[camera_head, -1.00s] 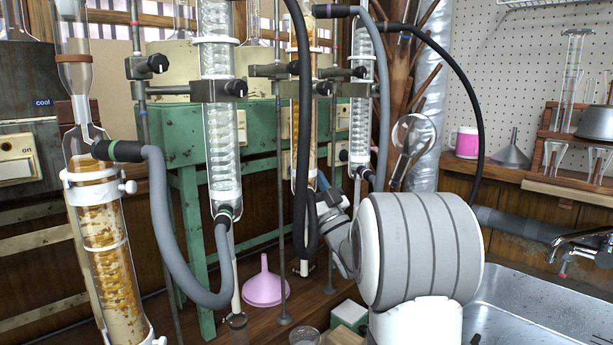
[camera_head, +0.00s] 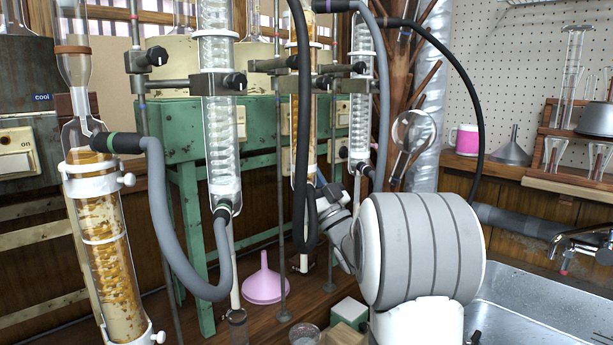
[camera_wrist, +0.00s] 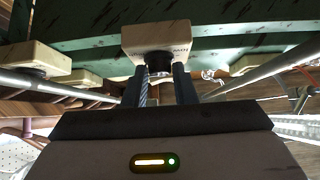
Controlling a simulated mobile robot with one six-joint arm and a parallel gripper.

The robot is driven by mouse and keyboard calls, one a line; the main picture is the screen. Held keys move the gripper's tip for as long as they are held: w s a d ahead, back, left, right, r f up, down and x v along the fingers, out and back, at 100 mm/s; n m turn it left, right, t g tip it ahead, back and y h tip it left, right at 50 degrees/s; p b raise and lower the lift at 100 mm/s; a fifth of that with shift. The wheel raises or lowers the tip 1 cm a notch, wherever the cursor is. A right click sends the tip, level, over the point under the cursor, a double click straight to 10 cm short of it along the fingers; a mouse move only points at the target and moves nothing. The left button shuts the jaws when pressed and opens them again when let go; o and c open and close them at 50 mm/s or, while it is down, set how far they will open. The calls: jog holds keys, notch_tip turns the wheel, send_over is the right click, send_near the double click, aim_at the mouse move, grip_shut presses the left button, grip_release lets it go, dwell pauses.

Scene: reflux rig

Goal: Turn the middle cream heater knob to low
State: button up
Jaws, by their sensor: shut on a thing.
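The cream heater box (camera_wrist: 157,38) is at the top middle of the wrist view, fixed under a green beam, with small print on its front. Its dark knob (camera_wrist: 159,63) sticks out toward me. My gripper (camera_wrist: 160,78) has one dark finger on each side of the knob and is shut on it. The knob's pointer and setting cannot be read. In the head view my gripper and this knob are hidden behind hoses and glassware.
Another cream box (camera_wrist: 33,60) with a dark knob sits at the left. Metal rods run close on both sides. In the head view a grey hose (camera_head: 160,220), a black hose (camera_head: 303,130) and a condenser (camera_head: 220,110) stand before the green bench (camera_head: 185,130). A pink funnel (camera_head: 264,284) stands below.

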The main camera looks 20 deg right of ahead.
jog(key=shift+w+d+n+g+y+b, duration=0.1)
jog(key=shift+n+g+y+b, duration=0.8)
jog(key=shift+n+y, duration=0.65)
jog(key=shift+d+n+g+y+b, duration=0.1)
jog(key=shift+n+g+y+b, duration=0.6)
jog(key=shift+n+y+b, duration=0.6)
jog(key=shift+n+p, duration=0.3)
jog(key=shift+n, duration=0.05)
jog(key=o, duration=1)
jog(key=shift+r, duration=0.1)
